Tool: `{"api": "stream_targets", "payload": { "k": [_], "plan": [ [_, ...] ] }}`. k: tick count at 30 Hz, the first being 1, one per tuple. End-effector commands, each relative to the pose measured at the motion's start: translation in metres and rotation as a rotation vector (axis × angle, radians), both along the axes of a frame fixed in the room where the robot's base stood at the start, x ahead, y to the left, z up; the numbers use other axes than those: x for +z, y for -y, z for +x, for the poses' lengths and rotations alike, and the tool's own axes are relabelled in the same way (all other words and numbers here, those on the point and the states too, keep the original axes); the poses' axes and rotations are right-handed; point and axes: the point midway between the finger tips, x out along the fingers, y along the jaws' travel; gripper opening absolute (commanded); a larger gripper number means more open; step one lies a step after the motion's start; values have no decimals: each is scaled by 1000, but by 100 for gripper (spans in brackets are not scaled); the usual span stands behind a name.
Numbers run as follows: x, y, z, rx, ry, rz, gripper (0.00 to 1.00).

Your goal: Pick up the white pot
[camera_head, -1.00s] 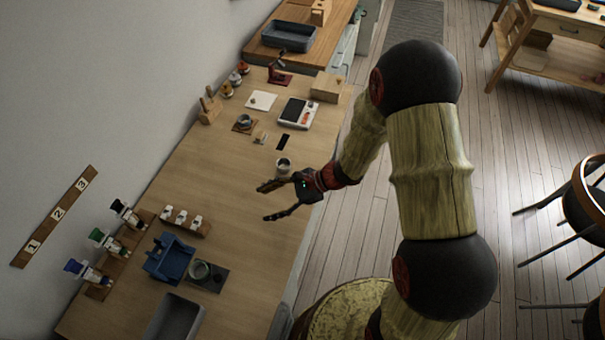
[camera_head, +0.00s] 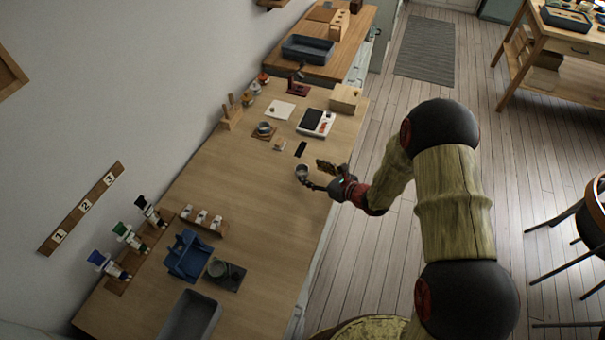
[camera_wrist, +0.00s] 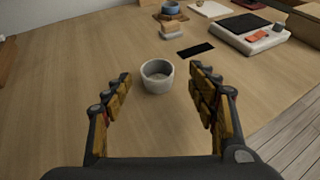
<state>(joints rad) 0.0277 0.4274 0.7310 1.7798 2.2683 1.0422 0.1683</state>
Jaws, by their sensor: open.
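The white pot (camera_wrist: 157,77) is a small round open cup, upright on the wooden counter, and looks empty. In the head view the pot (camera_head: 302,171) stands near the counter's right edge. My gripper (camera_wrist: 160,82) is open, with one finger to each side of the pot's line in the wrist view. The pot sits between and slightly beyond the fingertips, and no contact shows. In the head view my gripper (camera_head: 314,174) is close beside the pot, on its right side.
A black strip (camera_wrist: 196,50) lies behind the pot. Farther back are a white scale (camera_wrist: 250,33), a blue-grey bowl (camera_wrist: 171,8) and a small light block (camera_wrist: 172,31). A blue holder (camera_head: 187,257) and grey tray (camera_head: 190,317) stand at the near end. Counter around the pot is clear.

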Motion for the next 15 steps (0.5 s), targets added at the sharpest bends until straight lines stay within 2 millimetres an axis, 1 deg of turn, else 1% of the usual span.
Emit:
{"api": "stream_targets", "payload": {
  "k": [1, 6, 9, 15],
  "plan": [
    [-5, -7, 3, 3, -1, -1, 58],
    [-15, -24, 18, 3, -1, -1, 58],
    [-17, -29, 24, 2, 0, 0, 58],
    [-16, -30, 25, 1, 0, -1, 58]
  ]
}}
